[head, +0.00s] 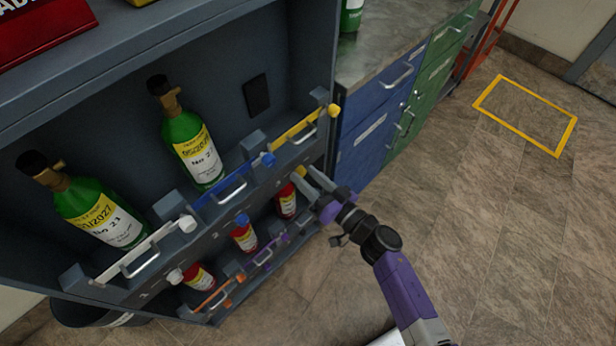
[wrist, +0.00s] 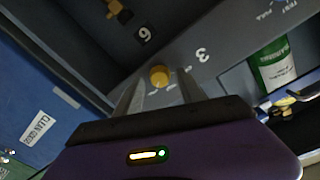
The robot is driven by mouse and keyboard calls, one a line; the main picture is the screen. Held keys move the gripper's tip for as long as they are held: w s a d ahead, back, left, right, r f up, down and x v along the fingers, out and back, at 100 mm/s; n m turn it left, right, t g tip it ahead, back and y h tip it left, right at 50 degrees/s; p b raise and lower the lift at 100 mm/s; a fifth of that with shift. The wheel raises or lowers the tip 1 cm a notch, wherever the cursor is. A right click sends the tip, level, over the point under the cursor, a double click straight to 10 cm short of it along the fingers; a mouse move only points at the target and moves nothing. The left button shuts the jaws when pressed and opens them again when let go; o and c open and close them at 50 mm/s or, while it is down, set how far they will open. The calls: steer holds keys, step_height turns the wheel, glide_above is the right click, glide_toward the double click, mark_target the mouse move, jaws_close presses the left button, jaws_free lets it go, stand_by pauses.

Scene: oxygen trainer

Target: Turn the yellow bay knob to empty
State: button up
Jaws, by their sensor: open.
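The yellow bay knob (wrist: 159,76) is a small round knob on the grey panel, near the digit 3 in the wrist view. In the head view, the yellow knob (head: 301,170) sits on the rack's front strip below the yellow bar (head: 298,126). My gripper (head: 306,178) is at the rack's right end, close to the knob. In the wrist view my gripper (wrist: 158,90) is open, with one finger on each side of the knob. I cannot tell whether the fingers touch it. The knob's pointer direction is too small to read.
Green bottles (head: 192,147) stand behind the blue bar (head: 222,186) and the white bar (head: 139,248). Small red bottles (head: 244,236) stand in the lower row. Blue drawers (head: 372,125) adjoin on the right. Open floor (head: 490,230) lies to the right, with a yellow taped rectangle.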

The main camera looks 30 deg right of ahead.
jaws_close()
